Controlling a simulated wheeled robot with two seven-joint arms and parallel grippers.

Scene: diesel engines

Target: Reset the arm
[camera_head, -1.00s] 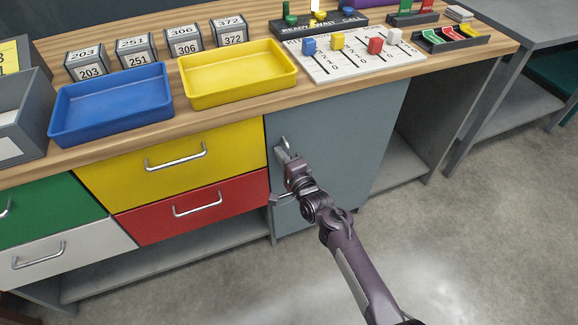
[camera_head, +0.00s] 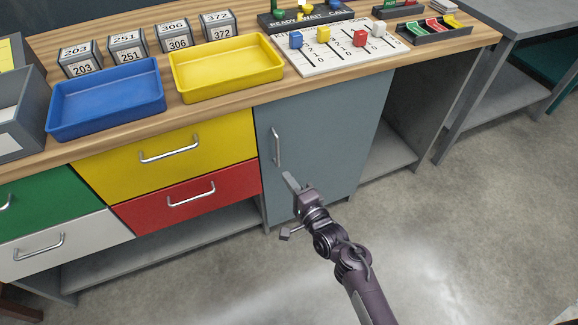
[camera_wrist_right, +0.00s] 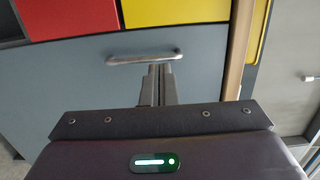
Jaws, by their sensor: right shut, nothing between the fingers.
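My right gripper (camera_head: 289,180) is in front of the grey cabinet door (camera_head: 325,135), below and to the right of its vertical metal handle (camera_head: 276,147). The fingers are shut with nothing between them. In the right wrist view the shut fingertips (camera_wrist_right: 158,70) point toward the handle (camera_wrist_right: 147,57) and appear just short of it. The door looks closed. My right arm comes in from the lower right. My left gripper does not show in any view.
Yellow (camera_head: 166,160) and red (camera_head: 190,192) drawers sit left of the door. A blue tray (camera_head: 107,127) and a yellow tray (camera_head: 228,93) stand on the wooden worktop. A grey table (camera_head: 535,28) is at the right. The floor (camera_head: 470,230) is clear.

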